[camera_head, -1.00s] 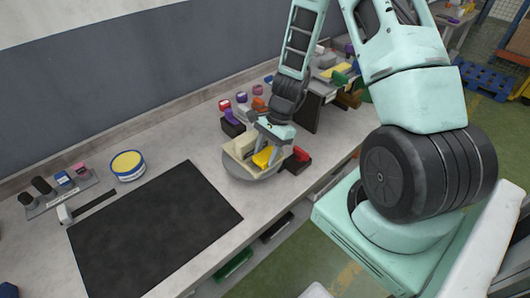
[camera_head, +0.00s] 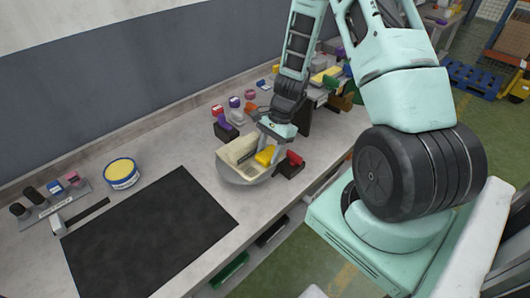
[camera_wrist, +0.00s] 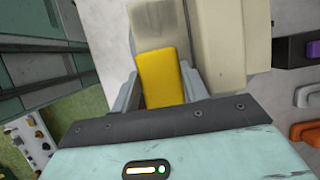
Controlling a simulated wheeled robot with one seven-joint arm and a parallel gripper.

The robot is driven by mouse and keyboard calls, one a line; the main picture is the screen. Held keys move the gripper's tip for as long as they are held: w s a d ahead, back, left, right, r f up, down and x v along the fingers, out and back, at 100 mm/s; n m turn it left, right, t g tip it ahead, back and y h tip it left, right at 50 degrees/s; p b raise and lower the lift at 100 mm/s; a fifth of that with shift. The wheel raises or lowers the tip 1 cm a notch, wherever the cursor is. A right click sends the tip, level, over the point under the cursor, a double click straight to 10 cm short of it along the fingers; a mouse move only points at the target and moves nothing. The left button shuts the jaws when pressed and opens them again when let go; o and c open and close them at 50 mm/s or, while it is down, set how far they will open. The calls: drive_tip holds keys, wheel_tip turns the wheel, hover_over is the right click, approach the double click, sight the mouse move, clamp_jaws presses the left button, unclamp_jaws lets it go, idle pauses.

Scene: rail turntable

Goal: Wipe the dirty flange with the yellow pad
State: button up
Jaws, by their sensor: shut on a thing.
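My gripper (camera_head: 268,147) is shut on the yellow pad (camera_head: 265,155). The pad also shows upright between the two grey fingers in the wrist view (camera_wrist: 160,78). A cream rail-shaped piece (camera_head: 232,152) sits on the round grey turntable (camera_head: 240,178). The pad is at the piece's right side; whether it touches is unclear. In the wrist view the cream piece (camera_wrist: 218,45) lies right beside and beyond the pad. A dark streak shows along the piece's inner side in the head view; I cannot tell if it is the dirt on the flange.
A dark block with a red part (camera_head: 291,162) stands close right of the turntable. A dark holder with a purple part (camera_head: 224,126) stands behind it. A black mat (camera_head: 150,235) lies left, with a blue-and-yellow tin (camera_head: 121,173) behind it. The mat is clear.

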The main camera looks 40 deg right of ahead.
sight(245, 176)
idle(0.3)
drive_tip(key=shift+s+a+f, duration=0.1)
drive_tip(key=shift+a, duration=1)
drive_tip(key=shift+a, duration=0.1)
drive_tip(key=shift+a+b, duration=0.35)
drive_tip(key=shift+a, duration=0.6)
drive_tip(key=shift+a, duration=0.9)
drive_tip(key=shift+a, duration=0.1)
drive_tip(key=shift+s+a+b, duration=0.1)
drive_tip(key=shift+a+b, duration=0.2)
drive_tip(key=shift+a, duration=0.7)
